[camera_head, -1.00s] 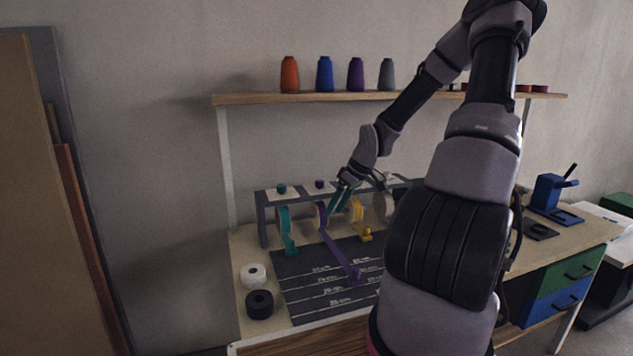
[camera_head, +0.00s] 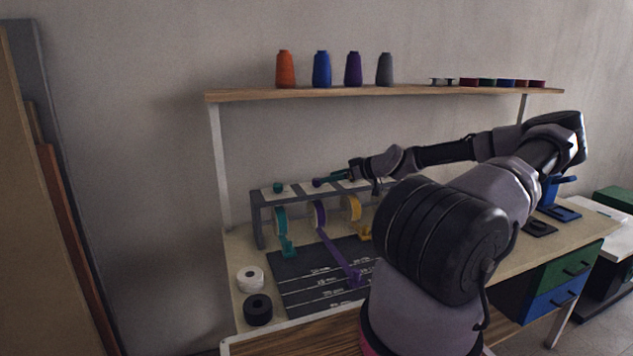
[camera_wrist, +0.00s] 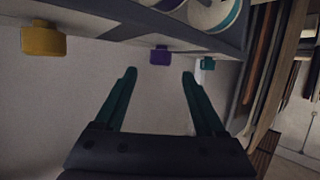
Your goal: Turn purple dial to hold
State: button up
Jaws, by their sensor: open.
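The purple dial (camera_head: 317,182) stands on top of the dark ribbon rack (camera_head: 257,222), above the purple spool. It also shows in the wrist view (camera_wrist: 160,56), centred between the two fingers and just beyond their tips. My gripper (camera_wrist: 160,74) is open and empty, with green fingers spread either side of the dial's line. In the head view my gripper (camera_head: 335,179) lies nearly level at the dial's height, just right of it. Contact cannot be told. A teal dial (camera_head: 278,187) is left of the purple one. A yellow dial (camera_wrist: 43,40) shows in the wrist view.
The purple ribbon (camera_head: 340,260) runs onto a dark marked mat (camera_head: 300,285). White (camera_head: 250,278) and black (camera_head: 258,307) rolls sit at its left. A shelf (camera_head: 300,94) with several cones hangs above the rack. My arm hides the bench's right middle.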

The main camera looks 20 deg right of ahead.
aim_at(317, 179)
jog(key=x, duration=0.7)
jog(key=shift+s, duration=0.1)
grip_shut()
